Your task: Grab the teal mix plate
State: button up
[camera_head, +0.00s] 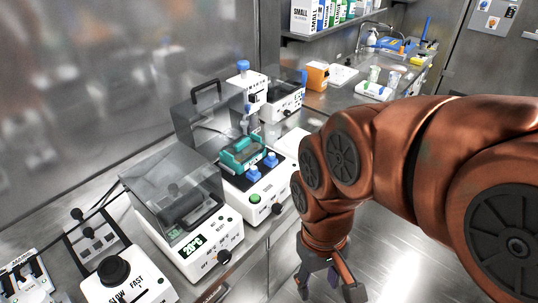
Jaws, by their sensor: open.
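The teal mix plate (243,152) sits on top of a white and black lab device (262,196) with blue knobs, near the middle of the view. A dark piece lies within its teal frame. My gripper (325,284) hangs at the bottom of the view, to the right of and below the plate in the picture. Its fingers are apart and I see nothing between them. It is clear of the plate. The lower fingertips are partly cut off by the picture's edge.
A clear-lidded machine with a green display (192,244) stands left of the plate's device. A raised clear lid with a black handle (206,92) is behind the plate. A blue-capped instrument (243,66) stands close behind.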

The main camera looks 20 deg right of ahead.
aim_at(227, 159)
jog(key=z, duration=0.05)
jog(key=k, duration=1.1)
jog(key=u, duration=0.55)
jog(key=i, duration=0.9)
jog(key=u, duration=0.05)
